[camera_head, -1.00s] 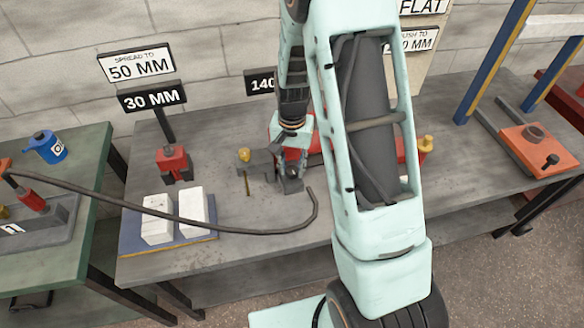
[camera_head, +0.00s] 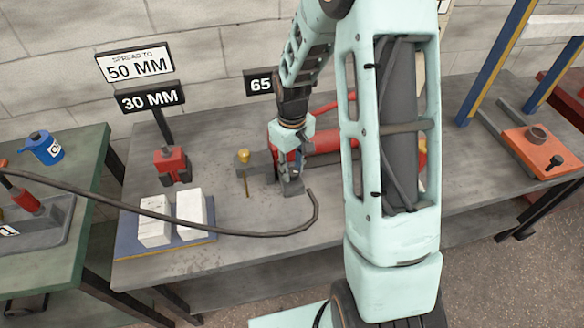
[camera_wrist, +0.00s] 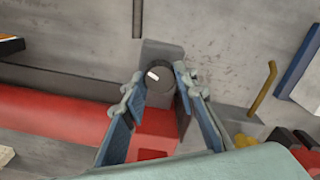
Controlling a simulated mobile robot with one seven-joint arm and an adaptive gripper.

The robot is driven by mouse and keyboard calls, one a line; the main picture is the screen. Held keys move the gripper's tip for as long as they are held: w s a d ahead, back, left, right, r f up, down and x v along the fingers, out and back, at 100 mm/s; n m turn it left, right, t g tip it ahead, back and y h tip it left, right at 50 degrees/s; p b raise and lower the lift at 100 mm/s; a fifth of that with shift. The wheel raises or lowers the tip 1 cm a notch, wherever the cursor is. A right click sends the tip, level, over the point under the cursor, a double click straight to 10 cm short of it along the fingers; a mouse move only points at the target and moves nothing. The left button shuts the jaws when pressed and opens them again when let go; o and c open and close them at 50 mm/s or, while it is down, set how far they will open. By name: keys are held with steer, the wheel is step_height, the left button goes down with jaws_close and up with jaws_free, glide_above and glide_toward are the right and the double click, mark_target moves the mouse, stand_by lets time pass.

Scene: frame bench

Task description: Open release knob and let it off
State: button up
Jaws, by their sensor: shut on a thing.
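The release knob (camera_wrist: 159,74) is a dark round knob with a white mark, seen in the wrist view. It sits at the end of a red cylinder (camera_wrist: 60,118), which lies on the bench and also shows in the head view (camera_head: 327,140). My gripper (camera_wrist: 160,84) is shut on the knob, with one finger on each side of it. In the head view my gripper (camera_head: 291,184) is low at the cylinder's left end and hides the knob. The white mark points to the upper left in the wrist view.
A black hose (camera_head: 236,232) curves over the bench front, its free end near my gripper. White blocks (camera_head: 154,233) lie on a blue plate further left. Signs read 50 MM (camera_head: 137,66), 30 MM (camera_head: 150,98) and 65 (camera_head: 261,85).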

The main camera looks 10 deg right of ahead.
mark_target(292, 171)
steer(key=shift+n, duration=1.2)
steer(key=o, duration=1.2)
steer(key=shift+c, duration=0.2)
step_height(292, 171, up, 12)
